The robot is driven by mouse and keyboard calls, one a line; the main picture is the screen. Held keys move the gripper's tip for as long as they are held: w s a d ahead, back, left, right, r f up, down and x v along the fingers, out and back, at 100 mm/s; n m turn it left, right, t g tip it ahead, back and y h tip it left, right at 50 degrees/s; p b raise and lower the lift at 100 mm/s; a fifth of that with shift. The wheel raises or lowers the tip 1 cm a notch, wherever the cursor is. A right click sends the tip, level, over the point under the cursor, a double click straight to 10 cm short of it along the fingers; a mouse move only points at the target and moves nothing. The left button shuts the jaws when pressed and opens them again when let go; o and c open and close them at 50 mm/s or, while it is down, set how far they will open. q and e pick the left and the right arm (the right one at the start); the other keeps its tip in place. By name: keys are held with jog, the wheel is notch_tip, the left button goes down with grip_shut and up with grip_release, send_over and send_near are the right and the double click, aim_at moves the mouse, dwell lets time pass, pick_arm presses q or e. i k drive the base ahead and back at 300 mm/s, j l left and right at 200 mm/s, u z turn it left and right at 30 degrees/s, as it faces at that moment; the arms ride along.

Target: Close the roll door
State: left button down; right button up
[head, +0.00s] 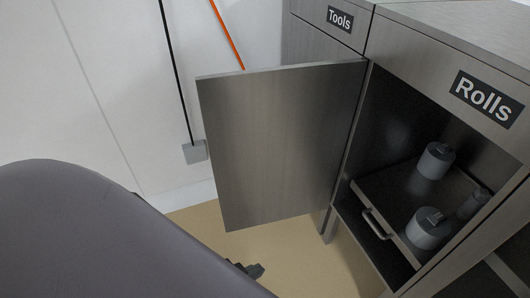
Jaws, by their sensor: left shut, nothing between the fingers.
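The roll door (275,145) is a flat grey panel standing open. It is swung out to the left from the left side of the compartment labelled Rolls (486,97). The open cabinet shows a dark interior with a pull-out shelf (385,197) inside. My left gripper (254,270) shows only as a small dark tip below the door's lower edge, mostly hidden behind my own grey arm. It is shut and empty, and looks apart from the door. My right gripper is out of view.
Several grey rolls (433,162) stand on the shelf, which has a metal handle (376,223) at its front. A Tools drawer (328,22) is at the upper left of the cabinet. A white wall (110,90) with a grey box (194,152) stands behind the door. Tan floor (305,270) lies below the door.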

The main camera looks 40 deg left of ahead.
aim_at(277, 137)
jog(key=k+j+z, duration=0.15)
jog(key=j, duration=0.2)
jog(key=j+z, duration=0.1)
jog(key=j, duration=0.3)
jog(key=k+j+z, duration=0.15)
jog(key=j, duration=0.2)
jog(key=k+j+z, duration=0.1)
jog(key=j, duration=0.25)
jog(key=k+j+z, duration=0.15)
jog(key=j, duration=0.2)
jog(key=k+j+z, duration=0.2)
jog(key=j, duration=0.15)
jog(key=j+z, duration=0.3)
jog(key=j, duration=0.45)
jog(key=j+z, duration=0.25)
jog(key=j, duration=0.5)
jog(key=i+j+z, duration=0.2)
jog(key=j, duration=0.9)
jog(key=k, duration=0.1)
